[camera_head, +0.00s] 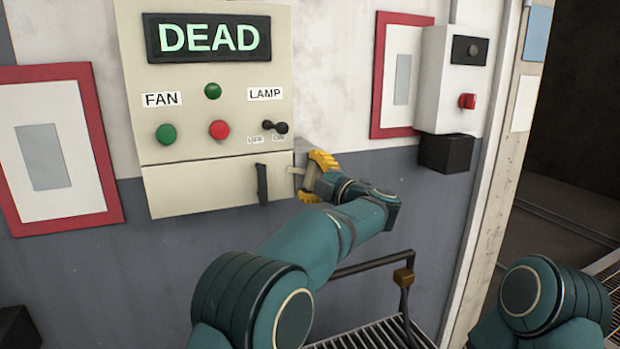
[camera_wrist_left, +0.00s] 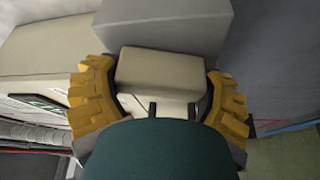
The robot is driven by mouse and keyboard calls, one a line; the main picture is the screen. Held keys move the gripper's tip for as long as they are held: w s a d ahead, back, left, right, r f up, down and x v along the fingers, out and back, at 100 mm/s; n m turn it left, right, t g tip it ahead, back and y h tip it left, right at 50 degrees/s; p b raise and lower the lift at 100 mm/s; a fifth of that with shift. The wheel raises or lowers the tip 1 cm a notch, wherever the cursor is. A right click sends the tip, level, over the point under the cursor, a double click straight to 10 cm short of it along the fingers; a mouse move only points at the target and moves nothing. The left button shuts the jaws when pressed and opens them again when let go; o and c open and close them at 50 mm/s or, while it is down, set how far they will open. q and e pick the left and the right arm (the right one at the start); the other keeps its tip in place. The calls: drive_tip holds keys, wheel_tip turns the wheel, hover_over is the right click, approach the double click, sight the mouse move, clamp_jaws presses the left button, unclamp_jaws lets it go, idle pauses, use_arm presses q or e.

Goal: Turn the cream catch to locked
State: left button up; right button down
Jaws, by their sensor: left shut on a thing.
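The cream catch is a pale block (camera_wrist_left: 158,68) between my left gripper's yellow fingers in the left wrist view. In the head view a small part of the catch (camera_head: 310,172) shows at the right side of the cream control panel (camera_head: 200,80), beside its lower cover (camera_head: 200,186). My left gripper (camera_head: 314,178) is shut on the catch, with one finger on each side; it also shows in the left wrist view (camera_wrist_left: 160,92). The gripper and wrist hide much of the catch in the head view. My right gripper is out of view.
The panel's display (camera_head: 208,38) reads DEAD. A black handle (camera_head: 262,184) stands out from the lower cover, close to my left gripper. A white box with a red knob (camera_head: 467,101) hangs at right. A railing (camera_head: 375,264) and grating (camera_head: 375,336) lie below.

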use_arm(q)
drive_tip(key=shift+f+n+g+h, duration=0.1)
drive_tip(key=shift+n+g+h, duration=0.3)
drive_tip(key=shift+n, duration=1.1)
drive_tip(key=o, duration=1.1)
drive_tip(key=shift+c, duration=0.2)
drive_tip(key=shift+w, duration=0.1)
drive_tip(key=shift+d, duration=0.1)
drive_tip(key=v, duration=1.2)
